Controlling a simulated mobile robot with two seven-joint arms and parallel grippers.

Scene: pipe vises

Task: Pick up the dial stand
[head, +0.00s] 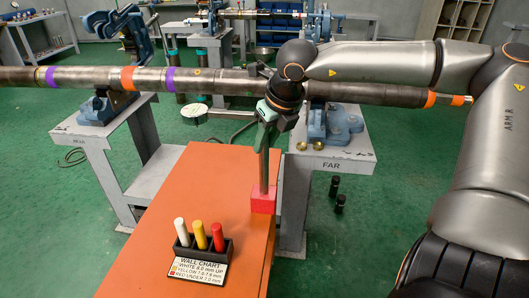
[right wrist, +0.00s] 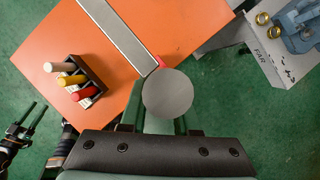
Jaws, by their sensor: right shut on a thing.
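The dial stand has a red block base (head: 263,200) and an upright steel post (head: 264,160). Its base is at the right edge of the orange bench top; I cannot tell if it touches. My right gripper (head: 267,113) is shut on the upper post. In the right wrist view a grey round disc (right wrist: 167,93) shows at my right gripper (right wrist: 162,122), partly covering its fingers. A little of the red base (right wrist: 160,62) shows behind it. At the lower left of that view, a dark gripper with two parted fingers (right wrist: 34,113) appears to be my left one.
A long banded pipe (head: 200,80) crosses behind the stand, on blue vises (head: 335,122). A black holder (head: 203,249) with white, yellow and red pegs stands on the orange bench (head: 150,200), by a wall chart label. A flat grey bar (right wrist: 118,32) shows in the wrist view.

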